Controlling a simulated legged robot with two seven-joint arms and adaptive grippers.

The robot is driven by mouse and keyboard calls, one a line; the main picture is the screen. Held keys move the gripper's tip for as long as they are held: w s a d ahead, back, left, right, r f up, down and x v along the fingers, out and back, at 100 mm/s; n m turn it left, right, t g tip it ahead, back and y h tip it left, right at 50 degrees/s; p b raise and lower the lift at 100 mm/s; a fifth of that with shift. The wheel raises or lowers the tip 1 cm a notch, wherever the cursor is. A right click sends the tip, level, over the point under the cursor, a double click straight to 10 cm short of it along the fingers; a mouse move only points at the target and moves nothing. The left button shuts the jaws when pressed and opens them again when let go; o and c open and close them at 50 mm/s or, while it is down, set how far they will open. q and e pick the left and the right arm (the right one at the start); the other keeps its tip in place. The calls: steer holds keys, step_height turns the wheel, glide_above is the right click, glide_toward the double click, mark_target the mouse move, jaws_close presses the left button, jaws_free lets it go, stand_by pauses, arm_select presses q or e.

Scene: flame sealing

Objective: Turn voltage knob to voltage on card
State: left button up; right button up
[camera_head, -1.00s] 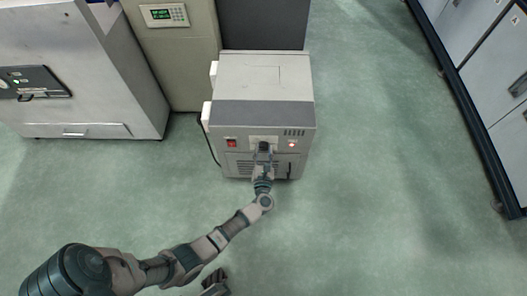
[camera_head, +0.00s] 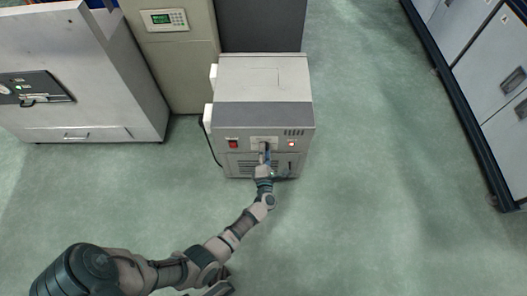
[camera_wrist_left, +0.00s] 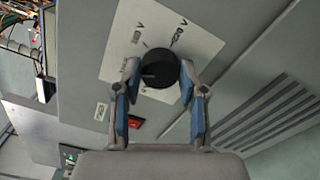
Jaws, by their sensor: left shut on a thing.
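The black round voltage knob (camera_wrist_left: 160,68) sits on a white label plate (camera_wrist_left: 197,49) with printed marks in the left wrist view. My left gripper (camera_wrist_left: 159,80) is shut on the knob, one blue-padded finger on each side. In the head view my left gripper (camera_head: 264,153) is at the front of the grey machine (camera_head: 263,115) and hides most of the knob. Part of a dark gripper, apparently my right one (camera_head: 218,286), shows at the bottom edge, too cut off to read its jaws. I cannot make out a separate card with a voltage.
Grey cabinets (camera_head: 88,70) stand at left, and more (camera_head: 500,90) at right. The floor at right is clear.

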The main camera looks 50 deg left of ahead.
arm_select(q)
steer(key=m, duration=0.5)
steer(key=m+p, duration=0.1)
steer(key=m, duration=0.5)
steer(key=m+p, duration=0.1)
steer(key=m, duration=0.5)
steer(key=shift+d+f, duration=0.15)
steer(key=shift+f, duration=0.25)
steer(key=m, duration=0.5)
steer(key=shift+m+p, duration=0.4)
steer(key=o, duration=1.1)
steer(key=v, duration=1.1)
steer(key=shift+s+d, duration=0.25)
steer(key=shift+s, duration=0.1)
